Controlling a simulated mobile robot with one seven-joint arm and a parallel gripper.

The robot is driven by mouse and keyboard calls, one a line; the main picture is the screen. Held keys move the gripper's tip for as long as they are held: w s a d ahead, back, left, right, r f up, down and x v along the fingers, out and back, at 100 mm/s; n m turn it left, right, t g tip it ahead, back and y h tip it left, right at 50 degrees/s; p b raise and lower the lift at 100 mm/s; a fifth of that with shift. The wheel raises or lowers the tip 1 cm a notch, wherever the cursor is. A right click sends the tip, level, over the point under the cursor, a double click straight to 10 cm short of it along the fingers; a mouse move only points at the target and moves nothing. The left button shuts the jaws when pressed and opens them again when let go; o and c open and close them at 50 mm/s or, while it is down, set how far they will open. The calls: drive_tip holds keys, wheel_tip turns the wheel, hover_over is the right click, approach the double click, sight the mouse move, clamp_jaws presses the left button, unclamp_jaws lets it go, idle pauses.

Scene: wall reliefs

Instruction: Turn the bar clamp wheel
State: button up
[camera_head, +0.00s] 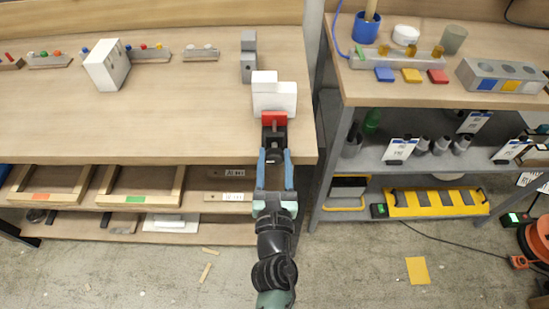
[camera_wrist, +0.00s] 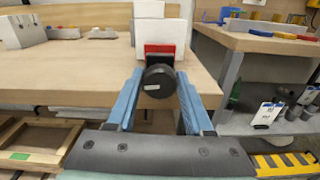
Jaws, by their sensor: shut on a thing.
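The bar clamp wheel is a dark round knob (camera_wrist: 159,81) at the front edge of the left bench, below a red clamp part (camera_wrist: 160,50). In the head view the wheel (camera_head: 274,138) shows as a dark piece in front of the red part (camera_head: 274,119). White blocks (camera_head: 274,100) stand directly behind the red part. My gripper (camera_head: 274,158) reaches in from the front with one blue finger on each side of the wheel. In the wrist view my gripper (camera_wrist: 158,88) is shut on the wheel's sides. The exact contact faces are partly hidden.
The left bench top (camera_head: 180,110) is mostly clear. A white box (camera_head: 106,64) and grey blocks (camera_head: 248,58) stand farther back. A metal post (camera_head: 312,45) and the right bench (camera_head: 400,95) are close on the right. Wooden trays (camera_head: 140,187) sit under the left bench.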

clamp_jaws()
drive_tip(key=shift+m, duration=0.3)
